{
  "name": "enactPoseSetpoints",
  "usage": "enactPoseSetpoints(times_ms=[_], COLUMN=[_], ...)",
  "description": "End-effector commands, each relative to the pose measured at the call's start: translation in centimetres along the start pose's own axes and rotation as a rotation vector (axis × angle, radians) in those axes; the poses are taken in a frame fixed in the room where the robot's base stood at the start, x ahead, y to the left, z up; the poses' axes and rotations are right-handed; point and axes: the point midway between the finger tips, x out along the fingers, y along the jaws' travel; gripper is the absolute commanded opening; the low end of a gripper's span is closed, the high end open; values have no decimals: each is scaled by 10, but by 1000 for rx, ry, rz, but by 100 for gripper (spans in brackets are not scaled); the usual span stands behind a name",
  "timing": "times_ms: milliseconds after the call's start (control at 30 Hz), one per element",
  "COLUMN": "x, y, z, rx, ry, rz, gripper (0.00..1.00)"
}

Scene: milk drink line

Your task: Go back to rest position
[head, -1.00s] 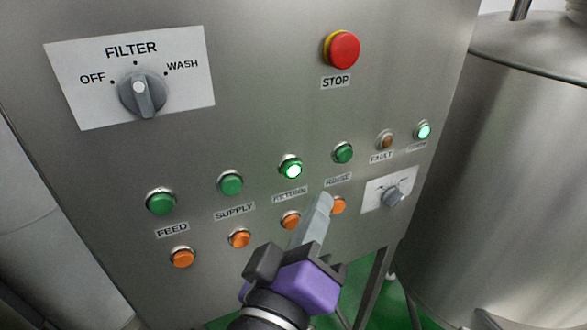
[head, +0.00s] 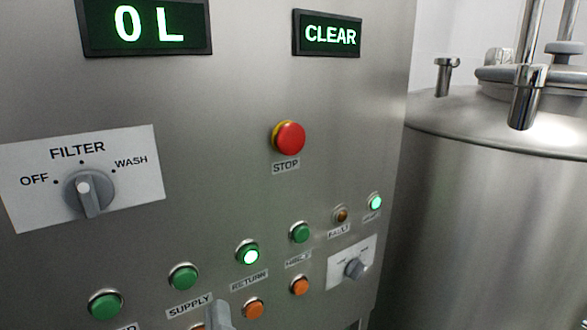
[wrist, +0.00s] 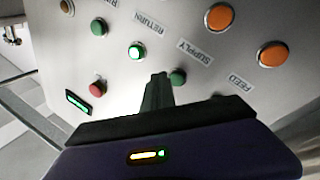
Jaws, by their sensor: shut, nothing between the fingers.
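My gripper (head: 218,314) shows only as its shut grey fingertips at the bottom edge of the head view, in front of the panel and just left of an orange button (head: 253,309). In the wrist view my gripper (wrist: 157,82) is shut and empty, its fingers pointing at the panel near the green SUPPLY button (wrist: 178,77). I cannot tell the exact gap to the panel. The RETURN button (head: 248,253) glows; it also glows in the wrist view (wrist: 135,52).
The steel panel (head: 235,100) carries a FILTER knob (head: 88,193), a red STOP button (head: 289,138), and displays reading "0 L" (head: 145,25) and "CLEAR" (head: 328,34). A small knob (head: 355,268) sits lower right. A steel tank (head: 490,220) stands right of the panel.

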Motion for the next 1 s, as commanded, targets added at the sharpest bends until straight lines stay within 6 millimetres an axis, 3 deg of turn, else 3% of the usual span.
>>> enactPoseSetpoints(times_ms=[133,333,700,1000], x=[-32,-87,-203,-306], y=[-13,-11,28,61], z=[39,89,163,206], rx=[94,252,526,665], ry=[26,20,-110,-325], rz=[-82,-139,-78,60], gripper=[0,0,0,0])
